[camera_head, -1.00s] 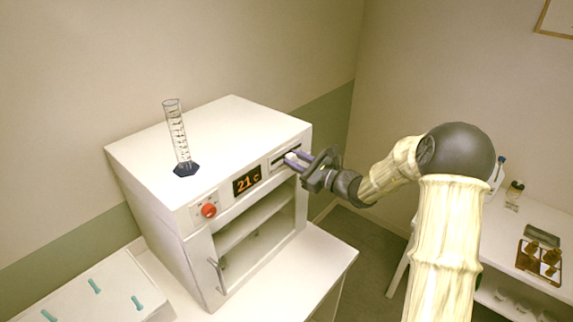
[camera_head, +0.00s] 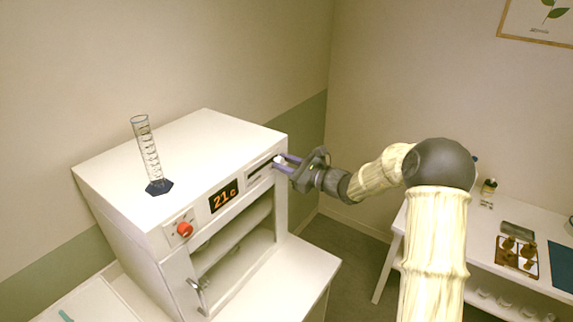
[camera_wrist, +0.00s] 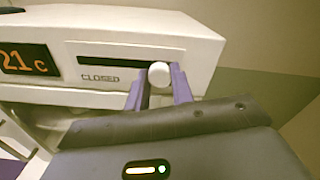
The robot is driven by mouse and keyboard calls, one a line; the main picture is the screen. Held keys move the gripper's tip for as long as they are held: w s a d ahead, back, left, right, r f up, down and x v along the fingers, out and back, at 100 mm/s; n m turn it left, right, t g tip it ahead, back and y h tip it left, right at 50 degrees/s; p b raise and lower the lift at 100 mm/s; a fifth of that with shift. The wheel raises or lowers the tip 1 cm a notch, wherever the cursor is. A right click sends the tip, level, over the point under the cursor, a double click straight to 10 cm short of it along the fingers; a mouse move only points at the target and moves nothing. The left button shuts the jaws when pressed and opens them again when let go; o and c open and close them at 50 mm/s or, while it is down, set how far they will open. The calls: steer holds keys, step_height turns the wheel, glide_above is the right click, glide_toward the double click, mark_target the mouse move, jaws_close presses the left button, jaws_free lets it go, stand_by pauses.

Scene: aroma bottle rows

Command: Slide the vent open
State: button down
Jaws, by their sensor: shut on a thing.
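The vent (camera_head: 259,168) is a dark slot in a pale panel at the upper right of the white cabinet's front. In the wrist view the vent slot (camera_wrist: 110,62) has the word CLOSED below its left part. Its round white knob (camera_wrist: 159,74) sits near the slot's right end. My gripper (camera_head: 282,163) reaches in from the right with its purple fingers at the knob. In the wrist view the two fingers of my gripper (camera_wrist: 158,88) stand on either side of the knob, shut on it.
The cabinet has an orange 21 c display (camera_head: 223,197), a red knob (camera_head: 185,230) and an open front bay. A graduated cylinder (camera_head: 150,158) stands on its top. A white side table (camera_head: 480,245) with a brown bottle tray (camera_head: 517,257) is at right.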

steer(key=shift+w+d+r, duration=0.1)
steer(key=shift+d+r, duration=0.05)
steer(key=c, duration=1.2)
jaws_free()
steer(key=shift+w, duration=0.1)
steer(key=shift+s+d+f+b, duration=0.2)
steer(key=shift+s+d+b, duration=0.15)
steer(key=shift+d, duration=0.05)
steer(key=b+v, duration=0.5)
steer(key=v, duration=1.1)
steer(key=shift+s+d+b, duration=0.15)
steer(key=shift+d+b, duration=0.05)
steer(key=shift+b, duration=0.15)
